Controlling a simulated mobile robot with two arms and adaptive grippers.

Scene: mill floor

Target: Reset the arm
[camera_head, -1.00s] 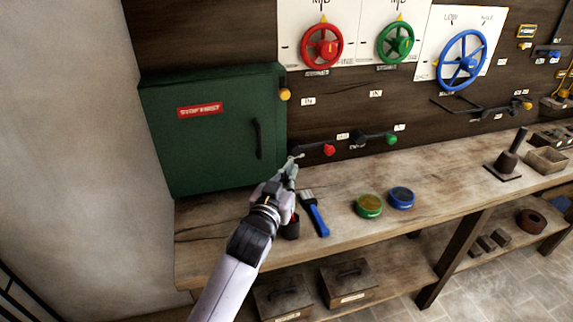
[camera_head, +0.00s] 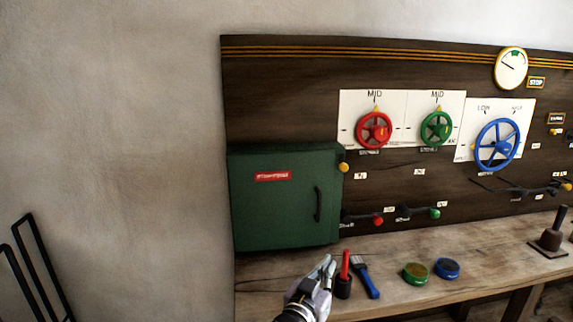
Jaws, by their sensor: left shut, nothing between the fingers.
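My left gripper (camera_head: 326,271) comes up from the bottom of the head view, its fingers shut with nothing between them. It is at the front of the wooden bench (camera_head: 265,280), just left of a dark cup (camera_head: 343,289) with a red-handled tool (camera_head: 346,264) in it. I cannot tell whether it touches the cup. Most of my left arm is below the picture. My right gripper does not show.
A shut green cabinet (camera_head: 280,210) stands behind the gripper. A blue-handled brush (camera_head: 366,279), a green tin (camera_head: 415,273) and a blue tin (camera_head: 446,268) lie to the right. Red (camera_head: 374,130), green (camera_head: 437,128) and blue (camera_head: 497,145) handwheels are on the wall panel. A black rail (camera_head: 38,265) is at far left.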

